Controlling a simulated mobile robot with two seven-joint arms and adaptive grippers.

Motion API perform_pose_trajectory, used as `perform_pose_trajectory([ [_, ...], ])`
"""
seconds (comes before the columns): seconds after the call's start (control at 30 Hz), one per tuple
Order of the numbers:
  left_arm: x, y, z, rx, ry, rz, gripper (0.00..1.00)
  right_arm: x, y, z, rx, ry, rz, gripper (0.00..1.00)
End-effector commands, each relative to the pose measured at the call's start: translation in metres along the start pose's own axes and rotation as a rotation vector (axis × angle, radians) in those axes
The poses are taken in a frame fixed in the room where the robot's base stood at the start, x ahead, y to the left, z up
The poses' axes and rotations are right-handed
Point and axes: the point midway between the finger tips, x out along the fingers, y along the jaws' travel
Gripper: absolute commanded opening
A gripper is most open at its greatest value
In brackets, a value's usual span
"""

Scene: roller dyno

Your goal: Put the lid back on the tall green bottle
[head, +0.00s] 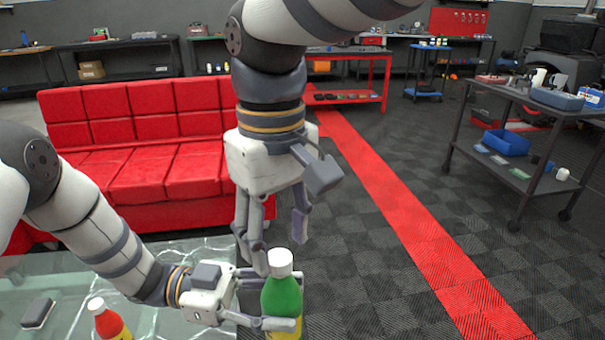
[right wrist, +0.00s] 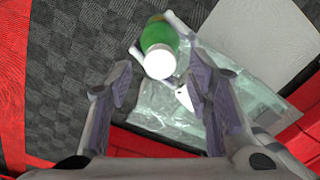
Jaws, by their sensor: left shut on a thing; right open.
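The tall green bottle (head: 282,300) is upright in the head view, with a white lid (head: 280,262) sitting on its top. Whether the lid is fully seated cannot be told. My left gripper (head: 280,298) is shut around the bottle's body, below the lid. My right gripper (head: 281,250) points down just above the lid, fingers apart and empty. In the right wrist view, the white lid (right wrist: 160,62) and green bottle (right wrist: 157,35) lie beyond and between my open fingers (right wrist: 155,88). The bottle's lower part is partly hidden or out of frame.
A glass table (head: 170,318) is at the lower left. On it stand a red bottle (head: 109,320) with a white cap and a dark small block (head: 38,313). A red sofa (head: 150,145) is behind. The checkered floor to the right is open, up to a cart (head: 530,150).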

Motion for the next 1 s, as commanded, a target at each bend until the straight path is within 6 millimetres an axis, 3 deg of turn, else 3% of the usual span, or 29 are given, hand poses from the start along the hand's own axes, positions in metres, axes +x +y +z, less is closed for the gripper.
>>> perform_pose_trajectory([
  [0.17, 0.000, 0.000, -0.002, 0.003, 0.003, 0.000, 0.00, -0.021, 0.000, 0.000, -0.001, 0.002, 0.001, 0.46],
  [0.47, 0.000, 0.000, -0.002, 0.002, 0.003, 0.000, 0.00, -0.023, -0.001, 0.000, -0.008, -0.001, 0.000, 0.44],
  [0.73, 0.000, 0.000, -0.002, 0.002, 0.003, 0.000, 0.00, -0.053, -0.003, 0.000, -0.583, -0.002, -0.008, 0.44],
  [1.0, 0.000, 0.000, -0.002, 0.002, 0.003, 0.000, 0.00, -0.058, 0.000, 0.000, -0.658, 0.000, 0.002, 0.44],
])
